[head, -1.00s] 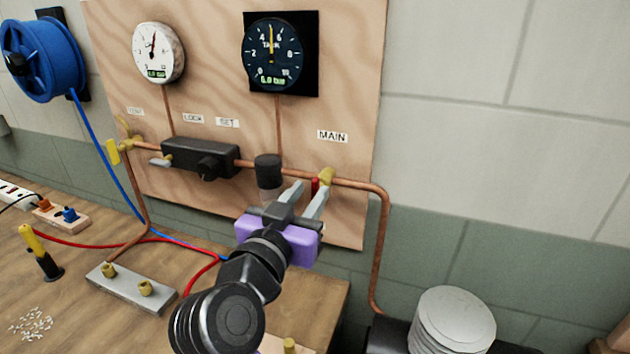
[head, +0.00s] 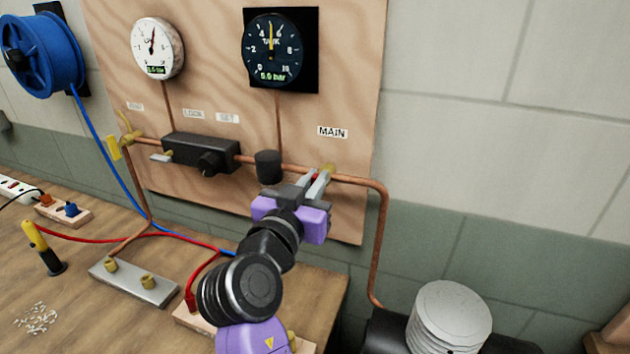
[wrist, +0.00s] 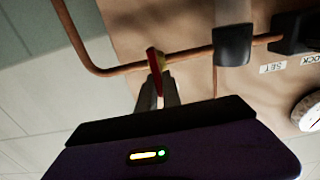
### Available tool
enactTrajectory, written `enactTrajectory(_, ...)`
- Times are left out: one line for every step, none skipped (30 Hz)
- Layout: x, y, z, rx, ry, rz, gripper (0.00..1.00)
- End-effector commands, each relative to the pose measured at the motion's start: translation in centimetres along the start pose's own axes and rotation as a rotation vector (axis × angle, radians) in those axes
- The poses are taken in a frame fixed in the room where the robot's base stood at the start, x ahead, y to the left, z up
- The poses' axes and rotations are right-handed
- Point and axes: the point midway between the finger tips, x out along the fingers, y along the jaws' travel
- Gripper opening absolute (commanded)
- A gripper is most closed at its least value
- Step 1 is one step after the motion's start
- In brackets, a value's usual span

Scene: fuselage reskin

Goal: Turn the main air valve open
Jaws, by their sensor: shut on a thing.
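The main valve sits on the copper pipe below the MAIN label (head: 332,132). Its brass body (head: 328,169) shows just above my fingertips in the head view. Its red handle (wrist: 153,60) shows in the wrist view, between and above my fingertips, standing across the pipe. My gripper (head: 314,184) is shut on the red handle. In the head view the fingers hide most of the handle. The wrist view shows my gripper (wrist: 160,88) from behind, upside down relative to the board.
The tank gauge (head: 273,50) and a white dial gauge (head: 157,48) hang on the wooden board. A black regulator (head: 200,153) and dark cylinder (head: 267,166) are on the pipe left of the valve. A ribbed white cylinder (head: 450,318) stands lower right.

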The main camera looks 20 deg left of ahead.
Motion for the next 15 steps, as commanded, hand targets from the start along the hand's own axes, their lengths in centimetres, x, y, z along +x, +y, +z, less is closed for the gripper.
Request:
enactTrajectory(-0.02,0.00,0.01,-0.002,0.000,0.000,0.00)
enactTrajectory(-0.02,0.00,0.01,-0.004,0.000,0.000,0.00)
enactTrajectory(-0.02,-0.01,0.02,-0.009,0.000,0.000,0.00)
enactTrajectory(-0.01,-0.01,0.01,-0.014,0.000,0.000,0.00)
enactTrajectory(-0.01,-0.02,0.02,-0.019,0.000,0.000,0.00)
enactTrajectory(-0.01,-0.03,0.02,-0.029,0.000,0.001,0.00)
enactTrajectory(0.00,-0.04,0.02,-0.039,0.000,0.001,0.00)
enactTrajectory(0.01,-0.05,0.03,-0.051,0.000,0.001,0.00)
enactTrajectory(0.01,-0.07,0.03,-0.068,0.000,0.001,0.00)
enactTrajectory(0.00,-0.12,0.03,-0.084,0.000,0.001,0.00)
enactTrajectory(-0.01,-0.18,0.03,-0.101,0.000,0.000,0.00)
enactTrajectory(0.00,-0.22,0.03,-0.127,0.000,0.000,0.00)
enactTrajectory(0.02,-0.22,0.03,-0.147,0.000,0.001,0.00)
enactTrajectory(0.03,-0.26,0.03,-0.170,0.000,0.001,0.00)
enactTrajectory(0.01,-0.35,0.03,-0.202,0.001,0.000,0.00)
